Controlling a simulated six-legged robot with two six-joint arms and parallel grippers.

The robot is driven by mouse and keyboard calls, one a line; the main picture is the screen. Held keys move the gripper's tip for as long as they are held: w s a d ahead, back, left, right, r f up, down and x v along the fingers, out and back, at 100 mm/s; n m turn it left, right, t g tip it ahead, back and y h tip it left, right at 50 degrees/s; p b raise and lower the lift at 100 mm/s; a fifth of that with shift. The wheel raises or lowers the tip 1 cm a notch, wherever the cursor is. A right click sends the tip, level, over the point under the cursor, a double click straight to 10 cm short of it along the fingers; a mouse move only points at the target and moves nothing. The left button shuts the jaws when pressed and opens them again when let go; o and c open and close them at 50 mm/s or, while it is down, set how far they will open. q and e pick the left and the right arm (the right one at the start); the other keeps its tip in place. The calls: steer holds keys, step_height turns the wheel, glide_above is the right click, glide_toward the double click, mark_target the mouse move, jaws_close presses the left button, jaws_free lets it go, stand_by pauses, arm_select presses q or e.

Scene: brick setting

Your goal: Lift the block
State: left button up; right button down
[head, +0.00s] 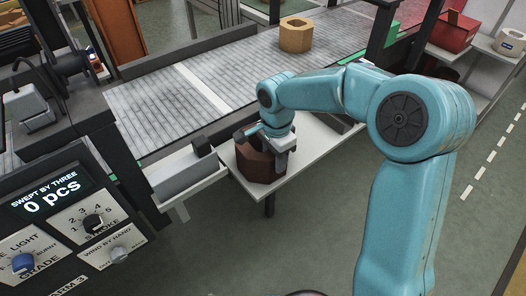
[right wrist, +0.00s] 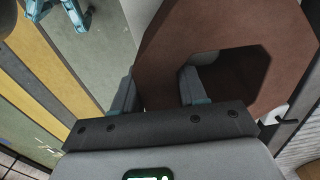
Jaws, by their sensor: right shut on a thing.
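A brown eight-sided block (head: 252,168) with an opening in its middle is at the white shelf (head: 310,160) in front of the conveyor. My right gripper (head: 281,146) reaches it from above and is shut on its near wall. In the right wrist view the brown block (right wrist: 185,45) fills the upper right. One finger of the right gripper (right wrist: 158,92) is outside its wall and the other is in the opening. I cannot tell whether the block's underside touches the shelf. My left gripper is not in view.
A tan eight-sided block (head: 296,36) stands on the conveyor (head: 200,85) behind. A grey box (head: 184,173) is left of the brown block. A control panel (head: 75,225) reading "0 pcs" is at lower left. A red bin (head: 452,32) is at upper right. The floor in front is clear.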

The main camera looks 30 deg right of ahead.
steer(key=shift+w+r, duration=0.1)
steer(key=shift+w, duration=0.05)
steer(key=shift+r, duration=0.1)
